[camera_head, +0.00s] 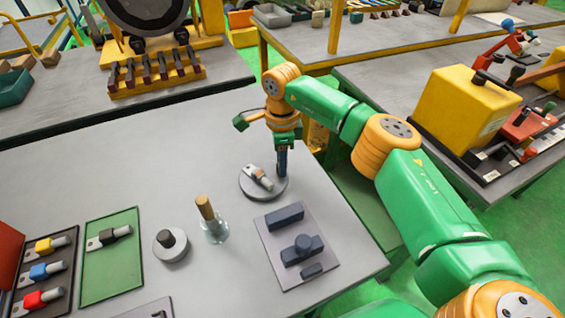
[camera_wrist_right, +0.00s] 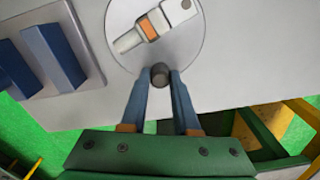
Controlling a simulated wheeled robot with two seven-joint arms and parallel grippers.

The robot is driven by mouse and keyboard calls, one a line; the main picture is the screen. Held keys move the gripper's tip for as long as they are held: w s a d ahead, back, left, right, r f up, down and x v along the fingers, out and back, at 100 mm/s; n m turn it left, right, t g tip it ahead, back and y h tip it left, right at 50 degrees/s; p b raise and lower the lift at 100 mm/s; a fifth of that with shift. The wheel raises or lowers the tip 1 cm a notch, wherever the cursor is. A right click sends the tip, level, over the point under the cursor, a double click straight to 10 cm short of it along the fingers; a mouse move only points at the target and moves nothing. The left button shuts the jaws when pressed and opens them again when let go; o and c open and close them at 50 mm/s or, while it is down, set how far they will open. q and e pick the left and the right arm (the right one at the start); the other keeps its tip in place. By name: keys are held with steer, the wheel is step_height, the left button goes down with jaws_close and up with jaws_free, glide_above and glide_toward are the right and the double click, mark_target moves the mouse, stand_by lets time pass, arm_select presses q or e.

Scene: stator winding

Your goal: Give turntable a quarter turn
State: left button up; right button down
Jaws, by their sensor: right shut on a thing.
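The turntable (camera_head: 249,189) is a round grey disc on the table, near its right edge. A light part with an orange band (camera_head: 260,178) lies on the disc; it also shows in the right wrist view (camera_wrist_right: 153,26). My right gripper (camera_head: 282,172) points down at the disc's right rim. In the right wrist view my right gripper (camera_wrist_right: 160,80) is shut on a dark round peg (camera_wrist_right: 160,72) at the rim of the turntable (camera_wrist_right: 195,50). My left gripper is not in view.
A grey plate with dark blocks (camera_head: 270,262) lies just in front of the turntable. A glass jar with a wooden-handled tool (camera_head: 206,209) and a grey disc with a knob (camera_head: 170,243) stand to the left. A green tray (camera_head: 96,270) lies further left.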

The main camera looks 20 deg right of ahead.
steer(key=shift+w+n, duration=0.15)
steer(key=shift+n, duration=0.15)
stand_by(0.5)
steer(key=c, duration=0.7)
jaws_free()
steer(key=shift+o, duration=0.2)
step_height(320, 180, up, 7)
steer(key=shift+a+r+b, duration=0.1)
steer(key=shift+b, duration=0.3)
